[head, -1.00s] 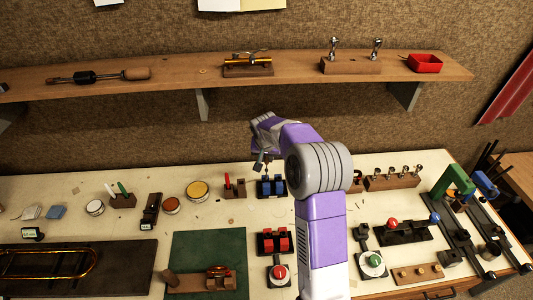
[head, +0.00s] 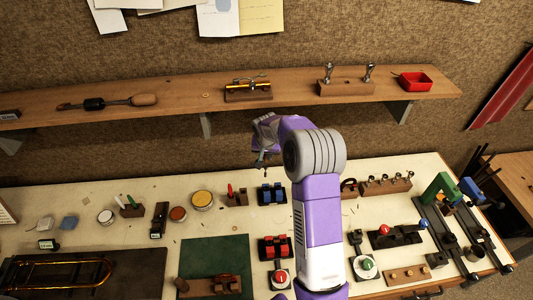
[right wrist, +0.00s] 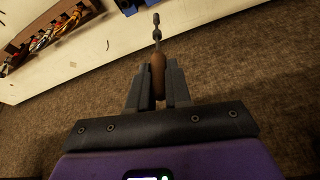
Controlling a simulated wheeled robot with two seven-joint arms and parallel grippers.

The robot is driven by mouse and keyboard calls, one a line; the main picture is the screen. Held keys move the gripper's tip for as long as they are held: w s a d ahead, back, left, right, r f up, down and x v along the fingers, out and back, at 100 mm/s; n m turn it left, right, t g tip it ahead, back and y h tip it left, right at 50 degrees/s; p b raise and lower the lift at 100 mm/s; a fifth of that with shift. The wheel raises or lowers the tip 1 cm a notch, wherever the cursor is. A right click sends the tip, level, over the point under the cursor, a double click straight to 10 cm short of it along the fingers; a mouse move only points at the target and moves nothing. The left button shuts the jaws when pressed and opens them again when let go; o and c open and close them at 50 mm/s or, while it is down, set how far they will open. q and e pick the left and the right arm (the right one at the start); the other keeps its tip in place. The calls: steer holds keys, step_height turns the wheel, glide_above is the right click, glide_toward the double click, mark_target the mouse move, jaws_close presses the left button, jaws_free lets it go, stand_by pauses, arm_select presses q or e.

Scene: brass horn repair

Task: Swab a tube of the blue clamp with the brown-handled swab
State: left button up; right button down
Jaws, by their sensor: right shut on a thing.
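The blue clamp (head: 271,194) stands on the back part of the cream bench, near the middle. My right gripper (head: 262,161) is above and behind it in the head view, apart from it. The right wrist view shows the gripper (right wrist: 158,92) shut on the brown handle of the swab (right wrist: 157,72). The swab's thin dark shaft points away from the jaws. A blue part, probably the clamp (right wrist: 127,5), shows at that view's top edge, beside the swab's far end. I cannot tell the clamp's tubes apart. My left gripper is not in view.
A red clamp (head: 275,248) stands in front of the blue one. A block with red-handled tools (head: 236,197) is to its left, a wooden rack (head: 386,187) to its right. The shelf (head: 200,96) runs along the wall behind.

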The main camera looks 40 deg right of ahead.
steer(key=shift+s+r+g+p, duration=0.1)
steer(key=shift+r+g+p, duration=0.25)
steer(key=shift+p, duration=0.3)
steer(key=shift+a+f+y, duration=0.1)
steer(key=shift+f+y, duration=0.05)
steer(key=shift+y, duration=0.15)
steer(key=shift+g, duration=0.25)
steer(key=shift+s+f+b, duration=0.1)
steer(key=shift+f+b, duration=1.6)
steer(key=shift+f, duration=0.3)
